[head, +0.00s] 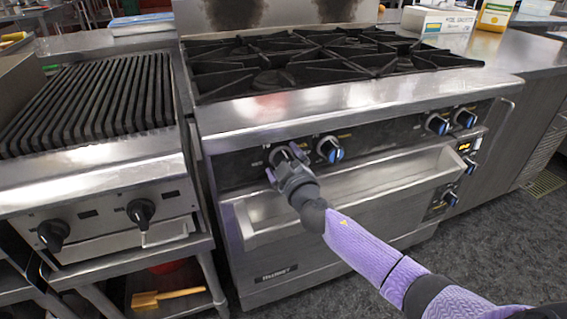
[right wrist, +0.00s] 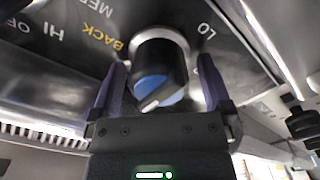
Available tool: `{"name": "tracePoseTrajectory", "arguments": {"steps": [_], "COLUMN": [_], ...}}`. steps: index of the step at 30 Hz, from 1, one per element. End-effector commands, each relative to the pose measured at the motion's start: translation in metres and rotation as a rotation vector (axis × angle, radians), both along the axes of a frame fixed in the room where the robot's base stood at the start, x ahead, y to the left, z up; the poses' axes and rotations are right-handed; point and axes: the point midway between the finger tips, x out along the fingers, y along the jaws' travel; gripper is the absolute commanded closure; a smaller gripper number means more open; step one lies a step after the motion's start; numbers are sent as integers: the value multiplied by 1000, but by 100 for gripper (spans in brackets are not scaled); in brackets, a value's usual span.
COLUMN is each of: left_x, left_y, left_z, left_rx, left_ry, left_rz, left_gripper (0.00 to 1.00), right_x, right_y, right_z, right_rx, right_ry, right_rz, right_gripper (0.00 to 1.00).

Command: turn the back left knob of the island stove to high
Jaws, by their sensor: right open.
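The island stove (head: 350,100) has a row of knobs on its front panel. My right gripper (head: 284,164) is at the leftmost knob and mostly hides it in the head view. In the right wrist view, a black knob with a blue face (right wrist: 160,75) sits between the two fingers of my right gripper (right wrist: 161,85). The fingers are open, one on each side; whether either touches the knob is unclear. My left gripper is out of view.
Another blue-faced knob (head: 330,149) is close to the right of my gripper. More knobs (head: 437,124) sit further right. A ribbed grill (head: 95,105) stands at the left.

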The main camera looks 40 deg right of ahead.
Motion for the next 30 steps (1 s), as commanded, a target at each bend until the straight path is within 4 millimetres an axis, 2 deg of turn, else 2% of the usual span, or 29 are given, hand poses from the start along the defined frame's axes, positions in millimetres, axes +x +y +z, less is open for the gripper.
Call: {"name": "tracePoseTrajectory", "arguments": {"steps": [1, 2, 14, 15, 23, 30], "left_x": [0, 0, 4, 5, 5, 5], "left_y": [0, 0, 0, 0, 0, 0], "left_z": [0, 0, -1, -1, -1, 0], "left_rx": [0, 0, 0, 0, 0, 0], "left_ry": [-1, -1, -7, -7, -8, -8], "left_rz": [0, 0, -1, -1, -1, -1], "left_gripper": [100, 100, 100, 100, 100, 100], "right_x": [0, 0, 0, 0, 0, 0], "right_y": [0, 0, 0, 0, 1, 1], "right_z": [0, 0, 0, 0, 0, -1], "right_rx": [0, 0, 0, 0, -41, -188], "right_ry": [0, 0, 1, 1, 11, 44], "right_rz": [0, 0, 1, 1, 1, 1], "right_gripper": [0, 4, 89, 92, 92, 92]}}
